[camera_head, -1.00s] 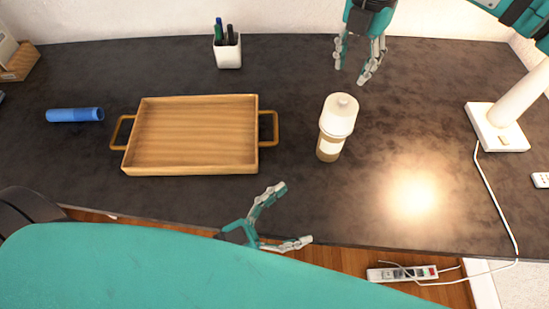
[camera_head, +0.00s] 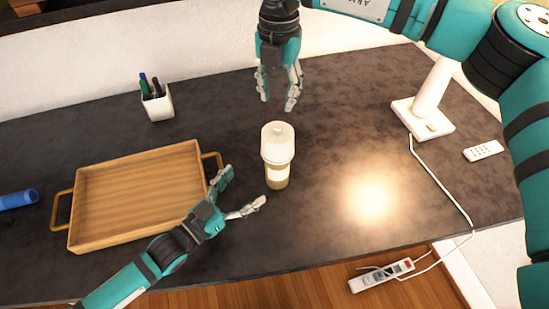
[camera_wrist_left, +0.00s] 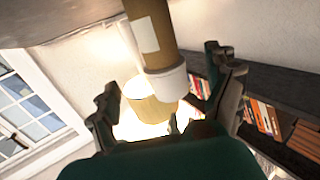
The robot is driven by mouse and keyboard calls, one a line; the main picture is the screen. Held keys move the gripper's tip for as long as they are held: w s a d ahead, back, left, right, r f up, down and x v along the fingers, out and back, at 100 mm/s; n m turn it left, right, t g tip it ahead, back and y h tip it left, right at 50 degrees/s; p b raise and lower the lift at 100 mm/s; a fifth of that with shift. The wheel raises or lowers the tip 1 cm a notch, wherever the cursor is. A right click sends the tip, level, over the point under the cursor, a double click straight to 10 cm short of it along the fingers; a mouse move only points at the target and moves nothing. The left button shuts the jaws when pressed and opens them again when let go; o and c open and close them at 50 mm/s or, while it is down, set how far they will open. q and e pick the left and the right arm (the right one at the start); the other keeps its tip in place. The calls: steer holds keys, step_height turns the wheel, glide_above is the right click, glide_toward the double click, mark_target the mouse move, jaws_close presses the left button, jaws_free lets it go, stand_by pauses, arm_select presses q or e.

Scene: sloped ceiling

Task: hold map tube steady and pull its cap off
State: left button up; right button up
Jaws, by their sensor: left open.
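The map tube (camera_head: 278,174) stands upright on the dark desk, with a brown body, a pale label and a wide white cap (camera_head: 278,143) on its top end. My left gripper (camera_head: 245,187) is open and low at the tube's left side, its fingers pointing toward it and apart from it. In the left wrist view the tube (camera_wrist_left: 155,25) and its cap (camera_wrist_left: 166,83) appear inverted, between the open fingers in the picture. My right gripper (camera_head: 277,101) hangs above and behind the cap, fingers down and apart, holding nothing.
A wooden tray (camera_head: 135,195) with handles lies left of the tube, under my left arm. A pen cup (camera_head: 158,105) stands at the back and a blue cylinder (camera_head: 17,199) lies far left. A lamp base (camera_head: 422,120) and remote (camera_head: 483,151) are right.

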mark_target(278, 157)
arm_select(q)
steer(key=x, duration=1.2)
steer(key=shift+w+d, duration=0.2)
steer(key=shift+d, duration=0.05)
steer(key=c, duration=1.3)
steer(key=shift+o, duration=0.2)
arm_select(e)
steer(key=o, duration=0.5)
steer(key=shift+n, duration=0.4)
steer(key=o, duration=0.7)
steer(key=n, duration=0.4)
steer(key=shift+n, duration=0.4)
steer(key=shift+o, duration=0.2)
steer(key=n, duration=0.4)
steer(key=shift+w, duration=0.1)
steer(key=n, duration=0.5)
steer(key=shift+f+n, duration=0.1)
steer(key=shift+n, duration=0.2)
step_height(278, 157, down, 12)
steer(key=shift+r, duration=0.15)
